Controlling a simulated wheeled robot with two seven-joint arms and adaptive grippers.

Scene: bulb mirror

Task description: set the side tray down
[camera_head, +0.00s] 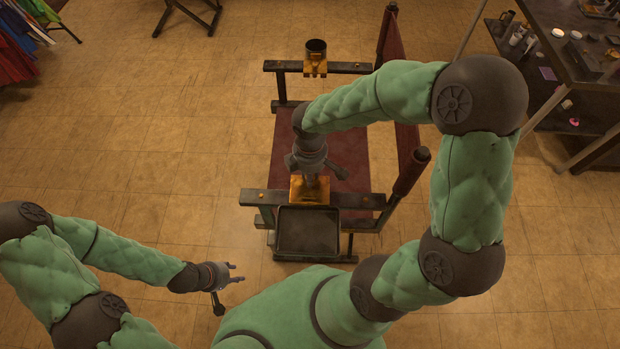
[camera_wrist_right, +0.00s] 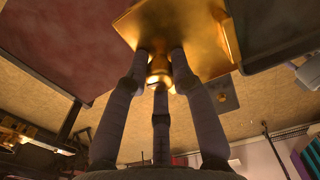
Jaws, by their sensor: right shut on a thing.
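The side tray (camera_head: 308,230) is a dark, shallow square tray with a brass bracket (camera_head: 309,190) at the near arm of a director's chair. The tray looks empty. My right gripper (camera_head: 318,176) is above the chair's near side, its fingertips partly hidden. In the right wrist view its fingers (camera_wrist_right: 160,72) are shut around a brass knob under the brass bracket (camera_wrist_right: 192,30). The dark tray also shows at the upper right there (camera_wrist_right: 275,30). My left gripper (camera_head: 235,272) is open and empty, over the floor left of the tray.
The chair has a dark red seat (camera_head: 284,150) and back (camera_head: 408,150). A brass cup holder (camera_head: 315,56) sits on its far arm. A cluttered dark table (camera_head: 570,60) stands at upper right, and a clothes rack (camera_head: 20,40) at upper left. The tiled floor at left is clear.

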